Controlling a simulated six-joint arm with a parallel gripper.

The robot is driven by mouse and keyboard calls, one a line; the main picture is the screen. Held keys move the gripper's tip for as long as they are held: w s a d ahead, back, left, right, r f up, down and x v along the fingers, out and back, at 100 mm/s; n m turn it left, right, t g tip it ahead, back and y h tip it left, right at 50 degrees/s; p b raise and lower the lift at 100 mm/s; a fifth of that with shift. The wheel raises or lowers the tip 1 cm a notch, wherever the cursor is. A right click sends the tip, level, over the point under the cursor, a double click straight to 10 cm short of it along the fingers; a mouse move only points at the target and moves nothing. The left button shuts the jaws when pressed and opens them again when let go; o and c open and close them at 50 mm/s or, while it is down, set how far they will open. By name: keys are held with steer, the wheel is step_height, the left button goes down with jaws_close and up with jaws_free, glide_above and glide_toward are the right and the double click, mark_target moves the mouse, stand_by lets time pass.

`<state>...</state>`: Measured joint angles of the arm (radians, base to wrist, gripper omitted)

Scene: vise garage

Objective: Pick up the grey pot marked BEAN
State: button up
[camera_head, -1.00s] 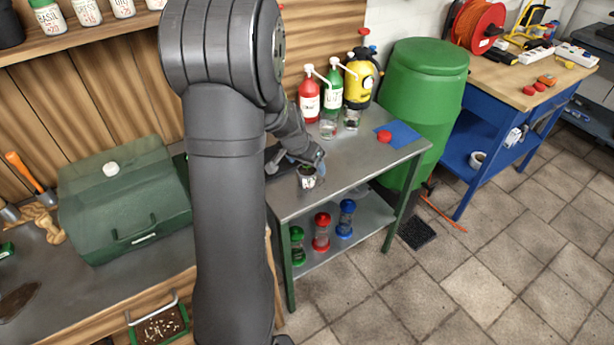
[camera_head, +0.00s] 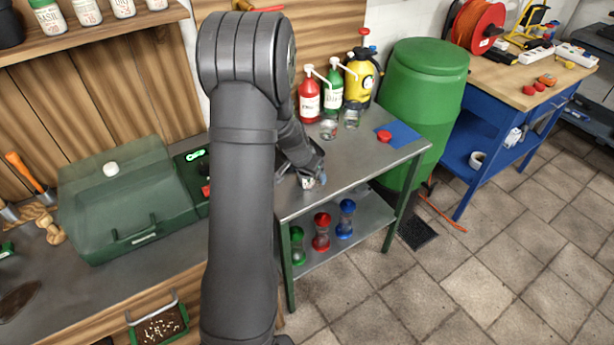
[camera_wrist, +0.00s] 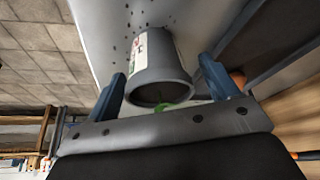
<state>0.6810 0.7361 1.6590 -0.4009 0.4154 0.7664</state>
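A grey pot (camera_wrist: 162,62) with a white label stands on the metal side table, and its rim faces my wrist camera. The label's writing is not readable, and a bit of green shows at the rim. My gripper (camera_wrist: 163,88) is open, with one blue finger on each side of the pot's rim and a visible gap on both sides. In the head view my gripper (camera_head: 308,178) is low over the front left of the table and hides most of the pot.
The metal table (camera_head: 355,165) also bears red (camera_head: 309,101) and green (camera_head: 334,90) pump bottles, a yellow sprayer (camera_head: 359,80), small glass jars and a red lid (camera_head: 384,136) on a blue mat. A green lidded box (camera_head: 125,205) stands to the left.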

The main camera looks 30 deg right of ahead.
steer(key=c, duration=1)
